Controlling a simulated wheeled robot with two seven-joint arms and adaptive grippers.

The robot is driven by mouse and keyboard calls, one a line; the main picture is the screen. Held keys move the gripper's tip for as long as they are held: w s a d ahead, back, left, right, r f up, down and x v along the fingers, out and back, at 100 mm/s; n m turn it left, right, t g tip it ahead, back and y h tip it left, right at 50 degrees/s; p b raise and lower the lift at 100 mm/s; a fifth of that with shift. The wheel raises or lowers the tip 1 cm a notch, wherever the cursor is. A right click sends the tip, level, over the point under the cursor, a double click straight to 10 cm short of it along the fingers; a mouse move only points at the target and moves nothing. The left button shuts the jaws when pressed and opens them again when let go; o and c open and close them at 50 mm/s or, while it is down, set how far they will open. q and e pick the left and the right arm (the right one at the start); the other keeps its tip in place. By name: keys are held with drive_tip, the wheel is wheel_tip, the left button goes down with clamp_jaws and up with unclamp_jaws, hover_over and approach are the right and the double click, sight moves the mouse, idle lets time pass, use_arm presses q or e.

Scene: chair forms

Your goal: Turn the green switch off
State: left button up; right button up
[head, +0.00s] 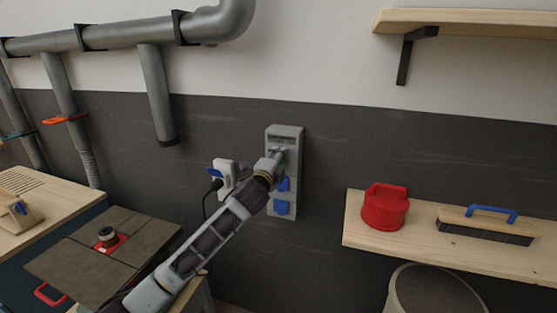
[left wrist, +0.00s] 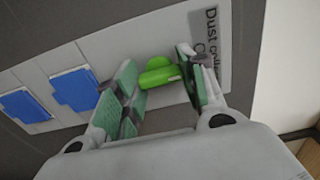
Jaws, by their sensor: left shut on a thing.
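A bright green switch (left wrist: 160,73) sits on a light grey wall panel (head: 296,165), beside a label that begins "Dust". My left gripper (left wrist: 162,80) is at the panel with one green-padded finger on each side of the switch, and it is shut on the switch. In the head view my left gripper (head: 278,157) reaches the upper part of the panel and mostly hides the switch. My right gripper is in neither view.
Two blue covers (left wrist: 75,88) are on the panel near the switch. A white and blue plug device (head: 224,178) is left of the panel. A shelf (head: 410,240) on the right holds a red lidded container (head: 385,212) and a brush (head: 487,227).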

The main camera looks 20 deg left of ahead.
use_arm(q)
drive_tip(key=shift+f, duration=0.1)
drive_tip(key=o, duration=1)
drive_tip(key=shift+s, duration=0.15)
drive_tip(key=s, duration=1.1)
drive_tip(key=shift+s+a, duration=0.25)
drive_tip(key=shift+s, duration=0.15)
drive_tip(key=shift+n, duration=0.3)
